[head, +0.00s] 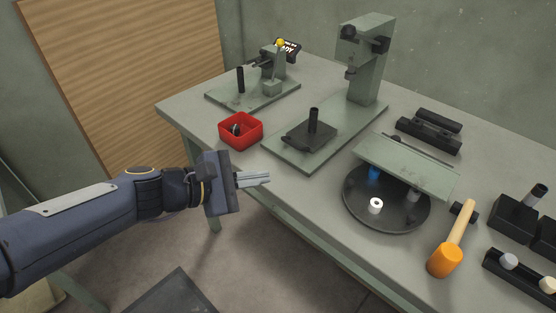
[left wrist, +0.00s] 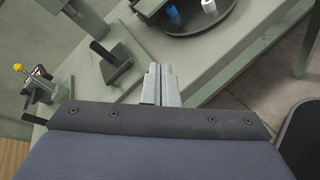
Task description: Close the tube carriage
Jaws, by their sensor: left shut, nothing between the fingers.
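I cannot tell for sure which part is the tube carriage. A small green fixture (head: 272,72) at the back left of the bench has a lever with a yellow knob (head: 281,43), also in the left wrist view (left wrist: 18,67). A black post (head: 241,80) stands on its base plate. A taller green press (head: 366,62) has a black block (head: 309,136) with an upright post on its base. My left gripper (head: 268,177) is shut and empty, in front of the bench's near edge, apart from both. It shows in the left wrist view (left wrist: 162,80). My right gripper is out of view.
A red bin (head: 241,143) sits near the bench edge. A round black plate (head: 386,223) lies under a raised green plate (head: 408,165), with a white ring (head: 376,205). An orange mallet (head: 446,260), black blocks (head: 428,132) and a black tray (head: 518,276) are to the right.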

